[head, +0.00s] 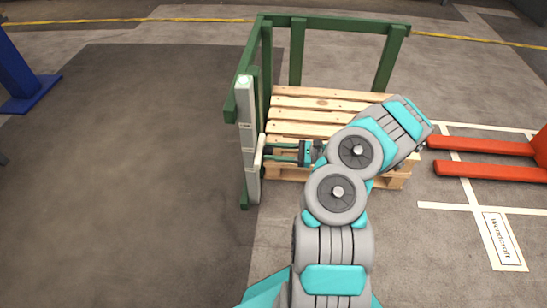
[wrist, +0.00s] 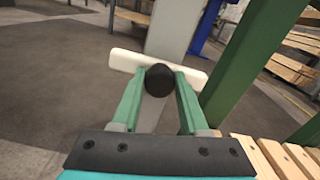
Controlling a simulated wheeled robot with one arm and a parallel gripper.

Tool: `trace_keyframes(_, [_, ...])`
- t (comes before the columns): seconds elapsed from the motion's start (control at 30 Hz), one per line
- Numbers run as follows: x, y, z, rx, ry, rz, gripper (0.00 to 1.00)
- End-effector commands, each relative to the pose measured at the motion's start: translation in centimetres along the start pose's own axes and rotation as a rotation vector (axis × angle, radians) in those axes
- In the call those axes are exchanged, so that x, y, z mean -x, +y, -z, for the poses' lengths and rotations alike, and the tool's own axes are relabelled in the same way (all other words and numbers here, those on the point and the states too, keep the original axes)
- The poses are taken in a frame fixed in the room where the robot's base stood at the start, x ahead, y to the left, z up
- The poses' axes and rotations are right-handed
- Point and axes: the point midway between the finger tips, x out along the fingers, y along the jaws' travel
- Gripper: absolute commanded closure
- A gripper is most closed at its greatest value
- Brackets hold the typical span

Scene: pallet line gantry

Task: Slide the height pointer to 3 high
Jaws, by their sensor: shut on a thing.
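The height pointer is a cream bar (head: 259,153) on the side of a pale upright post (head: 246,115), at the lower-middle part of the post. In the wrist view the pointer (wrist: 124,61) crosses in front of the post (wrist: 172,30) and has a round black knob (wrist: 160,79). My gripper (head: 269,152) reaches the pointer from the right. In the wrist view its green fingers (wrist: 160,90) are shut on the knob, one on each side. The post bears small labels and marks, too small to read.
Red forks (head: 485,145) lie at the right beside a floor sign (head: 499,238). A blue post (head: 15,65) stands far left. The floor left of the post is clear.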

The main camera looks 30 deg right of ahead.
Motion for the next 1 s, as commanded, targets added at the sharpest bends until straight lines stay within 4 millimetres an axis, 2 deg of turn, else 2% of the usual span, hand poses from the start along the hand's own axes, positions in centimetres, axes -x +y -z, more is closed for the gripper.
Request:
trace_keyframes(0.03, [-0.05,-0.17,-1.12,0.002,-0.004,-0.001,1.0])
trace_keyframes(0.1, [-0.05,-0.21,-1.44,0.001,-0.003,-0.002,1.0])
trace_keyframes(0.4, [-0.04,-0.15,-1.28,-0.001,-0.001,-0.003,1.0])
trace_keyframes(0.43, [-0.04,-0.15,-1.28,-0.001,-0.001,-0.003,0.55])
trace_keyframes(0.7, [-0.02,-0.21,-1.25,0.0,0.0,-0.001,0.26])
trace_keyframes(1.0, [0.15,-0.25,-1.24,0.0,0.001,0.0,0.26])
